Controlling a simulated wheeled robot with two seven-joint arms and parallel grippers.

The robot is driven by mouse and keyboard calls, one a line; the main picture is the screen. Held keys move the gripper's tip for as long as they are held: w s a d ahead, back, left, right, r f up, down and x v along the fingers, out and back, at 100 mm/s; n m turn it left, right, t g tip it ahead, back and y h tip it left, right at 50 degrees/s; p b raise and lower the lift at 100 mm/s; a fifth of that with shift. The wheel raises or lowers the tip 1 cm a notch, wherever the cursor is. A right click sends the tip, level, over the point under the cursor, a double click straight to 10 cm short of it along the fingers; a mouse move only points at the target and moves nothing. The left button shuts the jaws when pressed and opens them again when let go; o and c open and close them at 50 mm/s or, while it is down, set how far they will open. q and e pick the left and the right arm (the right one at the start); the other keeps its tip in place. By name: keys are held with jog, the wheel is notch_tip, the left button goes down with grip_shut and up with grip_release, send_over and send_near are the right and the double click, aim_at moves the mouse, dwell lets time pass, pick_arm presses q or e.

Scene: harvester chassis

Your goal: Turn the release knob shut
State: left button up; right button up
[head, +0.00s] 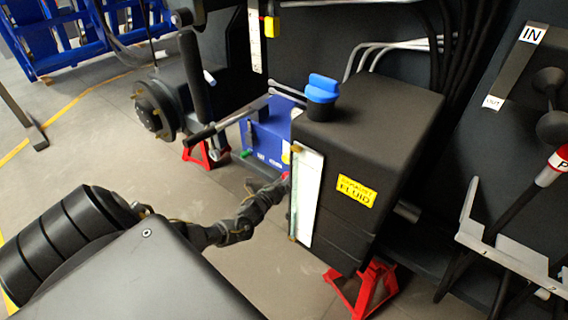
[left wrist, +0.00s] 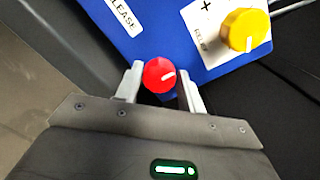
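The red release knob (left wrist: 160,75) with a white pointer mark sits at the edge of a blue box (left wrist: 150,40) in the left wrist view. A white label ending in "LEASE" is on the box. My left gripper (left wrist: 160,79) has one finger on each side of the knob, with slim gaps, so it looks open around it. In the head view my left gripper (head: 279,184) reaches the low blue box (head: 270,133), and only a bit of the red knob (head: 285,176) shows. My right gripper is not in view.
A yellow relief knob (left wrist: 246,30) is on the box beside the red one. A black fluid tank (head: 372,135) with a blue cap (head: 322,88) stands close right of my left gripper. A long lever (head: 228,120) and red stands (head: 362,288) are nearby.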

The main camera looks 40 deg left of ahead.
pick_arm(q)
jog(key=o, duration=0.3)
jog(key=shift+s, duration=0.1)
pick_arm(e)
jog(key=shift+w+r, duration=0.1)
pick_arm(q)
jog(key=s, duration=0.3)
jog(key=s+p, duration=0.1)
jog(key=s, duration=0.3)
jog(key=s+p, duration=0.1)
jog(key=s, duration=0.2)
jog(key=shift+s+d, duration=0.3)
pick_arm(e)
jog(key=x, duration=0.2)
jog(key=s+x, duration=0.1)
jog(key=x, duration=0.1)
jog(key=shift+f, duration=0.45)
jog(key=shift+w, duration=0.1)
